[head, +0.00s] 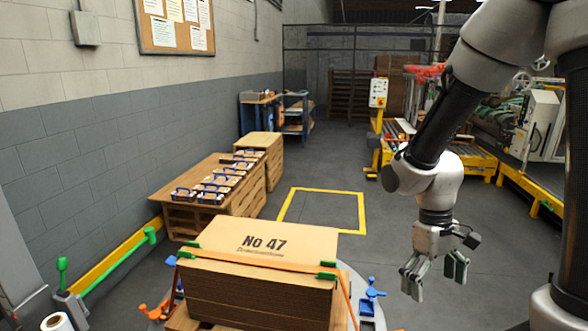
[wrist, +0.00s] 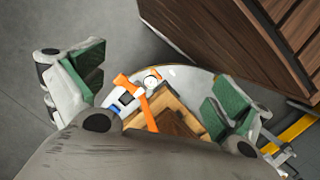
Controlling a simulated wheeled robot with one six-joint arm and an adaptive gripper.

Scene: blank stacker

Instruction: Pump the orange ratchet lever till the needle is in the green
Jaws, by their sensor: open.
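In the head view my gripper (head: 432,276) hangs open and empty, right of the strapped cardboard stack (head: 262,242) marked No 47. An orange strap (head: 258,262) crosses the stack over green corner pieces. In the wrist view my gripper (wrist: 155,92) is open, its green-padded fingers wide apart. Between them, farther off, is an orange lever-like part (wrist: 130,86) beside a small round white dial (wrist: 151,81). I cannot read the needle or see a green zone. An orange part (head: 153,309) also shows low left of the stack; I cannot tell if it is the lever.
A blue fitting (head: 371,291) stands right of the stack. A green-tipped bar (head: 118,262) rises at left. Pallets with blue-handled boxes (head: 213,188) line the wall. A yellow floor square (head: 322,211) is empty. Dark brown boards (wrist: 225,40) fill the wrist view's upper right.

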